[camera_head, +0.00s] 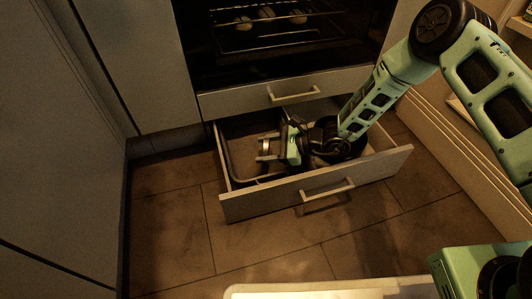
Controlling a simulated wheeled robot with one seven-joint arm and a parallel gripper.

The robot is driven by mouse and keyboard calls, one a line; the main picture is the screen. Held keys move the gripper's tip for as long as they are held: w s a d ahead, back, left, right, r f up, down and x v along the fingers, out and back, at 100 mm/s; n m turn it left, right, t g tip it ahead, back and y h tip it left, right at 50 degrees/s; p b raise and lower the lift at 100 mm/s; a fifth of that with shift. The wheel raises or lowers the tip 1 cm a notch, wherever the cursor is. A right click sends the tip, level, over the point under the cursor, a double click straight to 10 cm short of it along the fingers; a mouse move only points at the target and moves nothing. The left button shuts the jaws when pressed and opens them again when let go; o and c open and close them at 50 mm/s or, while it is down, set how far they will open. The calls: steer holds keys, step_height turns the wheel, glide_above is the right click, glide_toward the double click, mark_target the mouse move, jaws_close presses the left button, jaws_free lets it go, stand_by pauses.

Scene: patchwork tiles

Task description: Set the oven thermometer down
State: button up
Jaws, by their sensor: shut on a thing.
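My gripper (264,148) reaches down into the open lower drawer (310,186) beneath the oven, towards the drawer's left part. Its fingers are shut on a small, round, metallic thing, which I take to be the oven thermometer (265,146). The thermometer is small and dim here, so its face cannot be read. I cannot tell whether it touches the drawer floor or is held above it. My wrist and forearm hide part of the drawer's middle.
A dark round pan (354,149) lies in the drawer's right part, partly behind my arm. The oven (280,45) above holds several pale round things on a rack. A shut drawer front (250,97) lies just above the open one. The tiled floor (260,235) in front is clear.

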steer(key=shift+f, duration=0.6)
steer(key=o, duration=1)
